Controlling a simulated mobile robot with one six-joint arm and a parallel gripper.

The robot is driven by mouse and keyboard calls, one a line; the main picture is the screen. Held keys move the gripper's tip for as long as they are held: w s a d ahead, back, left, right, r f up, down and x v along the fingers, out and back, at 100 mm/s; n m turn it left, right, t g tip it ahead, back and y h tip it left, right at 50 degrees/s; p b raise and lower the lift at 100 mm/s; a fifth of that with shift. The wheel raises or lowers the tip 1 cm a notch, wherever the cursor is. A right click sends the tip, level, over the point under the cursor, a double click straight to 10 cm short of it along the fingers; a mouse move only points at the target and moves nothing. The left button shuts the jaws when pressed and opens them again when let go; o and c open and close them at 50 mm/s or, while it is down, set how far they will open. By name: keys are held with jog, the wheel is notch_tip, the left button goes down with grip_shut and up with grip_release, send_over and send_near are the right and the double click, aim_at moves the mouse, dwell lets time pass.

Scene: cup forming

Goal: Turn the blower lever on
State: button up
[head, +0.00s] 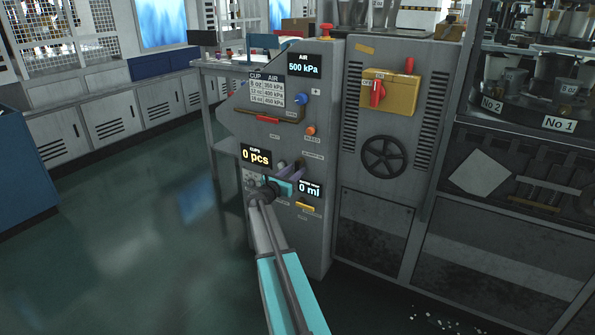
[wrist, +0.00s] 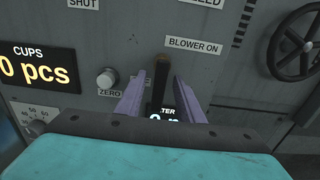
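The blower lever (wrist: 161,72) is a dark, narrow handle on the grey panel, just left of the "BLOWER ON" label (wrist: 194,44) in the wrist view. My gripper (wrist: 160,84) is open, with one purple finger on each side of the lever and gaps showing on both sides. In the head view my gripper (head: 289,171) is at the cabinet front, between the "0 pcs" and "0 ml" displays. I cannot make out the lever clearly there.
A white knob labelled "ZERO" (wrist: 107,78) is close left of the fingers. A black handwheel (head: 384,155) and a yellow box with a red switch (head: 402,93) are to the right. A yellow handle (head: 306,207) is below my gripper. The floor at left is clear.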

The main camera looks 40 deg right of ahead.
jog(key=shift+x, duration=1.05)
grip_shut()
